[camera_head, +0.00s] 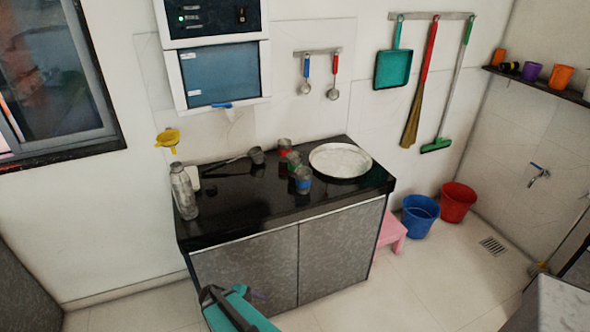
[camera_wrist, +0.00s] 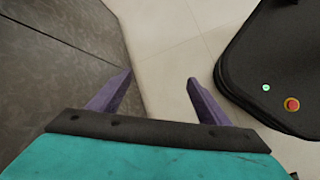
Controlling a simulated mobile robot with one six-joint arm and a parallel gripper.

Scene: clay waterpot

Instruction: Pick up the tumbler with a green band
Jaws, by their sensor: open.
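The tumbler with a green band (camera_head: 294,158) stands on the black counter (camera_head: 240,200), in the middle of a close row of metal tumblers. The red-banded tumbler (camera_head: 285,146) is behind it and the blue-banded tumbler (camera_head: 303,181) is in front, on the window-far side of the bottle. My gripper (camera_head: 258,295) is low in front of the cabinet, below the counter top and well apart from the tumblers. In the wrist view my gripper (camera_wrist: 159,88) has its two purple fingers spread, with only floor between them. No tumbler shows in that view.
A round steel plate (camera_head: 340,160) lies right of the tumblers. A long-handled dark ladle or pan (camera_head: 256,156) lies to their left. The cabinet front (camera_head: 335,255) is close to my gripper. A pink stool (camera_head: 393,232) stands at the right.

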